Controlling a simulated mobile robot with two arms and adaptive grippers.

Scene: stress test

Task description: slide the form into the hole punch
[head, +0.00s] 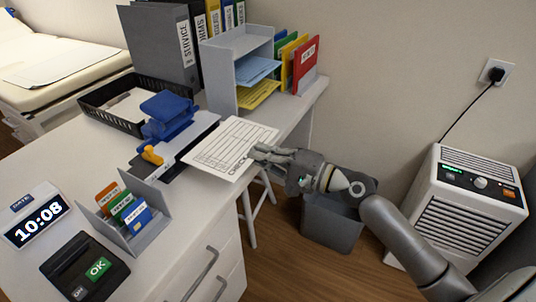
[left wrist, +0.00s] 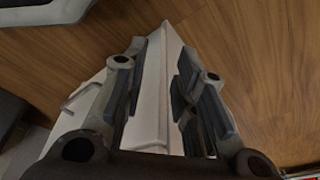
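The form (head: 222,148) is a white printed sheet with a table grid and the word "CHECK". My right gripper (head: 259,152) is shut on its right edge and holds it roughly flat, partly past the desk's edge. The hole punch (head: 168,112) has a blue lever, a dark and grey base, and an orange-yellow piece at its near end. The form's left edge lies along the punch's right side; I cannot tell whether it is in the slot. My left gripper (left wrist: 160,72) shows only in the left wrist view, open and empty above the floor and a white furniture corner.
A black tray (head: 113,120) stands behind the punch. A card holder (head: 137,232), a clock (head: 36,222) and an OK button box (head: 83,268) stand at the front. A grey shelf (head: 222,78) stands behind the form. A bin (head: 331,228) and a white appliance (head: 467,208) are on the floor.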

